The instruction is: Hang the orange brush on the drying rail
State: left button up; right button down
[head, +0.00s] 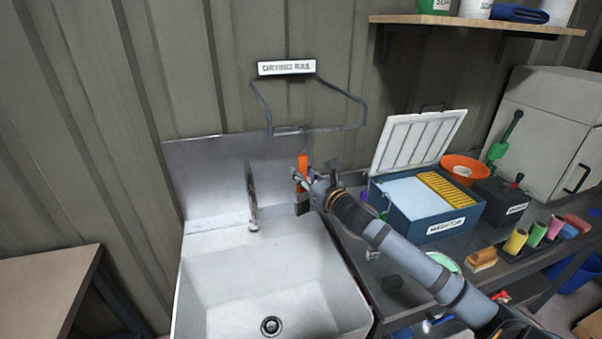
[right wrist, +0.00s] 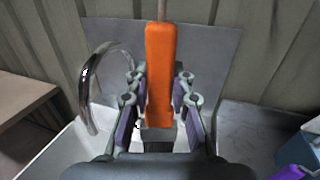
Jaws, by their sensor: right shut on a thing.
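The orange brush (head: 303,163) is upright, its orange handle up and a dark head below. My right gripper (head: 305,180) is shut on it, in front of the sink's backsplash. In the right wrist view the handle (right wrist: 160,70) stands between the fingers of the right gripper (right wrist: 158,105), and a thin rod shows above its top. The drying rail (head: 335,129) is a dark wire frame on the wall under its label (head: 287,67). The brush top appears just below the rail's front bar; I cannot tell whether they touch. My left gripper is not in view.
A white sink (head: 220,275) with a curved tap (head: 252,195) lies below and left of the brush. On the bench to the right stand an open blue box (head: 405,228), an orange bowl (head: 482,168) and several small rollers. A shelf (head: 480,23) is above right.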

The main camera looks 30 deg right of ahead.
aim_at(302, 153)
jog(key=shift+w+d+f, duration=0.15)
jog(key=shift+w, duration=0.1)
jog(key=c, duration=1.6)
grip_release()
jog(key=o, duration=0.5)
jog(key=shift+s, duration=0.15)
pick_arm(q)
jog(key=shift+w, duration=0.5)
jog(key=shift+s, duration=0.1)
pick_arm(e)
notch_tip(302, 153, up, 10)
jog(key=shift+r, duration=0.1)
